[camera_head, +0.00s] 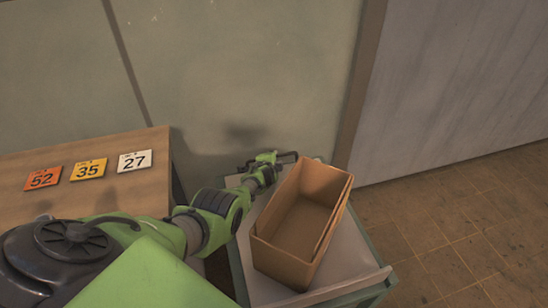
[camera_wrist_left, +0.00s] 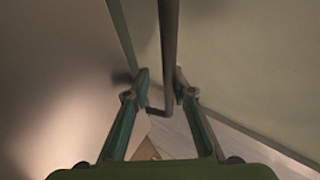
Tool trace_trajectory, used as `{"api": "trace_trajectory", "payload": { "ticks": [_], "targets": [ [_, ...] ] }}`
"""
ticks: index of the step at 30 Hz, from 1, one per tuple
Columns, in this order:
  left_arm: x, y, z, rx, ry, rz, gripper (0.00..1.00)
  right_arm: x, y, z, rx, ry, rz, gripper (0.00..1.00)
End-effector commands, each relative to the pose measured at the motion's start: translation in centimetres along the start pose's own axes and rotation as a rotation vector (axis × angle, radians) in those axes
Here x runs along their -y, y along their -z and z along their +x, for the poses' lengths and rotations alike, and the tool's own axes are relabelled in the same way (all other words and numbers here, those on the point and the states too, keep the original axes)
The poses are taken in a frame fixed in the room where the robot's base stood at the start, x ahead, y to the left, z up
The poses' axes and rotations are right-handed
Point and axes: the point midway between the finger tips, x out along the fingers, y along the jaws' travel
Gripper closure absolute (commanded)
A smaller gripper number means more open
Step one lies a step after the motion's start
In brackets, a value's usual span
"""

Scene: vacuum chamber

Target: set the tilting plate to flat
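A pale plate (camera_head: 350,258) with a raised front lip and green sides stands at lower centre right; I take it for the tilting plate, and I cannot tell its tilt for sure. An open cardboard box (camera_head: 300,222) sits on it. My left gripper (camera_head: 279,157) is at the plate's far left corner, near the wall. In the left wrist view its fingers (camera_wrist_left: 161,78) are apart, with a dark bent bar (camera_wrist_left: 168,45) between them, closer to the right finger. Whether they touch it is unclear. My right gripper is not in view.
A wooden table (camera_head: 90,195) with number cards 52 (camera_head: 43,179), 35 (camera_head: 89,169) and 27 (camera_head: 134,160) stands at left, close to my arm. The wall (camera_head: 240,70) is right behind the gripper. Tiled floor (camera_head: 460,225) is clear at right.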

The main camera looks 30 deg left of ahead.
Motion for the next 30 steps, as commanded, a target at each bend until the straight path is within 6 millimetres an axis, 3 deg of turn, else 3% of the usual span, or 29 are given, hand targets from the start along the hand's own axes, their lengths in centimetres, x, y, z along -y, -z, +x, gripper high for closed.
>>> {"api": "trace_trajectory", "payload": {
  "ticks": [14,20,30],
  "targets": [
    [0.6,0.0,-0.2,0.002,0.009,0.006,0.74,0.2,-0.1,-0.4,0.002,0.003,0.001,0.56],
    [2.9,1.0,-1.8,-0.003,0.053,0.023,0.74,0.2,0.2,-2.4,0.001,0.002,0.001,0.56],
    [8.2,2.8,-6.2,-0.003,0.179,0.074,0.74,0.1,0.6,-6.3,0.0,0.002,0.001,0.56]
  ]
}}
